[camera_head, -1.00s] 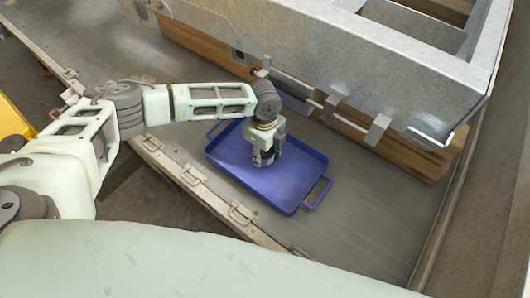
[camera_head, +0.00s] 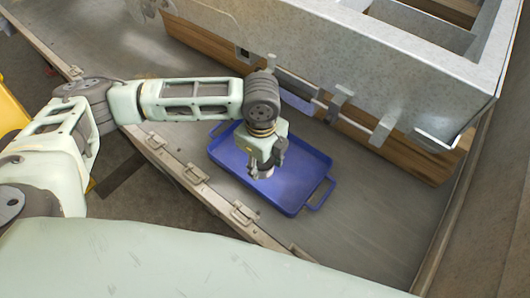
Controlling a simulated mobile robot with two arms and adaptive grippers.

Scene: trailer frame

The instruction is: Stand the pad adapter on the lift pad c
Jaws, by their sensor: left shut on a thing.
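My left gripper (camera_head: 272,160) points down over the blue tray (camera_head: 301,193). It is shut on a small pale thing (camera_head: 263,173), likely the pad adapter, which is mostly hidden by the fingers. The held thing appears to be above the tray floor, but I cannot tell the gap. I cannot tell lift pad c apart here; a bluish flat piece (camera_head: 297,103) shows at the foot of the metal frame, partly hidden. My right gripper is not in view.
The tray lies on a grey deck (camera_head: 365,215) with a latched edge (camera_head: 195,174) in front. Behind it stands a grey metal trailer frame (camera_head: 400,68) on wooden beams (camera_head: 420,160), with brackets (camera_head: 383,128) jutting out. The deck right of the tray is clear.

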